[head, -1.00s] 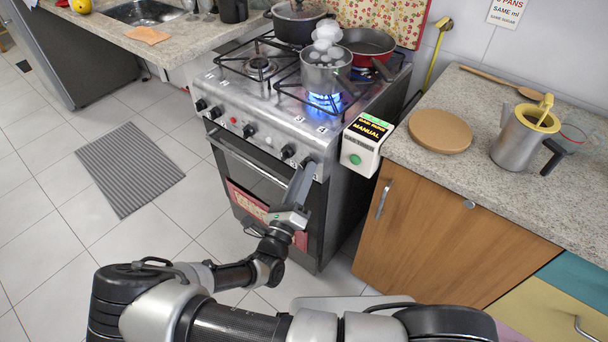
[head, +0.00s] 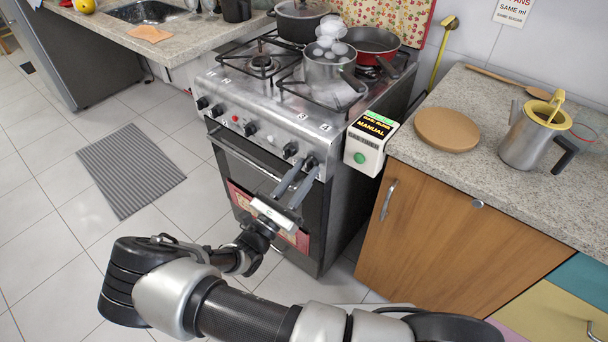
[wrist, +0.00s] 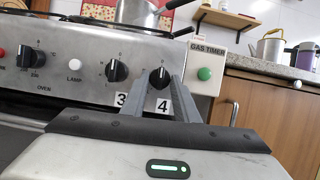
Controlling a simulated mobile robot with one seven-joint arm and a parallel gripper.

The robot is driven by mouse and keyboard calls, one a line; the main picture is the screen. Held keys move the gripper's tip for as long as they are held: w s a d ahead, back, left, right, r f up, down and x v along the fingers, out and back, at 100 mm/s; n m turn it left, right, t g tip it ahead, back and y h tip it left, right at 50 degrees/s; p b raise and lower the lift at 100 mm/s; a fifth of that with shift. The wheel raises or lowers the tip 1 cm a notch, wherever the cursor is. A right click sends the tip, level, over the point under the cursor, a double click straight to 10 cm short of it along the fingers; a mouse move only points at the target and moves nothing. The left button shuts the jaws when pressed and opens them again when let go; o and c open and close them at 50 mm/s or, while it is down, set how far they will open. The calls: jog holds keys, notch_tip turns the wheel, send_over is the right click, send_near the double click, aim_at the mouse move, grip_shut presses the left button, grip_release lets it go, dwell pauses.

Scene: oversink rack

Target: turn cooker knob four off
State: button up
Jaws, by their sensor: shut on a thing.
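Cooker knob four (wrist: 160,76) is black, on the steel front panel above the "4" label, with its white mark near the top. It also shows at the right end of the knob row in the head view (head: 311,161). My gripper (wrist: 165,90) is shut on this knob, one finger on each side; the fingers hide parts of its lower edge. In the head view, my gripper (head: 298,178) reaches up to the knob from below. The steel pot (head: 329,72) with white eggs stands on the front right burner, and no flame shows under it.
Knob three (wrist: 117,71) is close to the left finger. The white gas timer box (head: 369,143) with a green button is right of the knobs. The oven door handle (head: 245,155) runs below the panel.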

jog(key=shift+m+h, duration=0.3)
jog(key=shift+m, duration=0.2)
jog(key=o, duration=1)
jog(key=shift+o, duration=0.2)
jog(key=shift+s+a, duration=0.1)
jog(key=v, duration=1.7)
jog(key=shift+r, duration=0.15)
